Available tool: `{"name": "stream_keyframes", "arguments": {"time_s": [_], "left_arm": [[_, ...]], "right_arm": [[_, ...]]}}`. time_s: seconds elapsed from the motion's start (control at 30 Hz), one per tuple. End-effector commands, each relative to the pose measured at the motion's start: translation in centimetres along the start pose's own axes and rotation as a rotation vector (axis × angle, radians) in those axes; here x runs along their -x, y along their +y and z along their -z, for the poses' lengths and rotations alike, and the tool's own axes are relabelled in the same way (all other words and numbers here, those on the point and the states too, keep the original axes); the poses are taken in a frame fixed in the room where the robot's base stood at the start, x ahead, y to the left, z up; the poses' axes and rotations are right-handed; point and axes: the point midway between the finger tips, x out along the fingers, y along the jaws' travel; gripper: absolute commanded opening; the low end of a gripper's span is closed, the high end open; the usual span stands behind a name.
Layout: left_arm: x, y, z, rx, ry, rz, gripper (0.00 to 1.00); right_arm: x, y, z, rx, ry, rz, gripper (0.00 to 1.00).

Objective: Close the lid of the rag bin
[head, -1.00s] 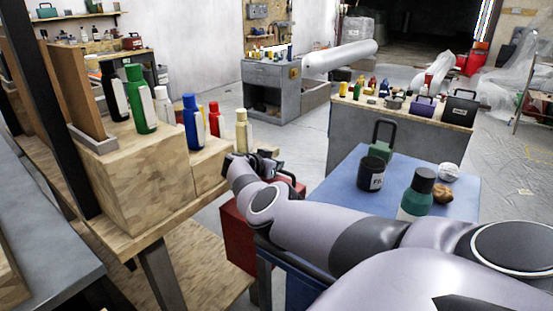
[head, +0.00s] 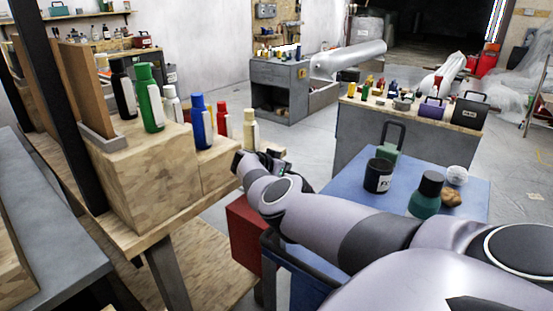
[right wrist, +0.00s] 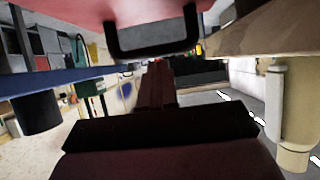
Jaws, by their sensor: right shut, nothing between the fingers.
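The red rag bin (head: 243,236) stands on the floor beside the wooden bench, partly hidden under my right arm in the head view. My right gripper (head: 262,163) is above and behind the bin, its fingers small and partly hidden by my wrist. In the right wrist view, which looks upside down, the right gripper's closed fingers (right wrist: 157,85) have nothing between them. A red surface (right wrist: 185,10) with a black handle (right wrist: 152,48) fills the top of that view, apart from the fingers. I cannot tell the lid's angle. My left gripper is not in view.
The wooden bench (head: 150,240) with bottles borders the left. A blue table (head: 345,180) with a dark pot (head: 378,176) and green bottle (head: 426,195) is right. Open floor lies beyond.

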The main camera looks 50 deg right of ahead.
Motion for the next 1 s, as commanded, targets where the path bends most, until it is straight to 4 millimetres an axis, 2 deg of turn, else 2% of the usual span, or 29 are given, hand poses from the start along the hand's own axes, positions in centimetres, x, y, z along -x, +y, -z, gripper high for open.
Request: {"name": "stream_keyframes", "arguments": {"time_s": [0.07,0.43,0.63,0.87,1.0], "left_arm": [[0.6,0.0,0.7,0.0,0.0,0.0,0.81],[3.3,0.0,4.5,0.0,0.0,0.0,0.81],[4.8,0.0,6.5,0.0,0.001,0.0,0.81],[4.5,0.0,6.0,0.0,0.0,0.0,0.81],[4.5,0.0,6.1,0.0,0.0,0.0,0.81]], "right_arm": [[0.5,0.1,0.0,0.004,-0.011,-0.003,0.0],[3.3,-0.2,3.4,0.0,0.001,0.0,0.0],[6.1,-0.3,3.7,0.0,0.002,0.001,0.0],[7.9,-0.3,3.5,-0.003,0.002,0.001,0.0],[9.7,-0.4,3.6,-0.003,0.003,0.003,0.0]]}}
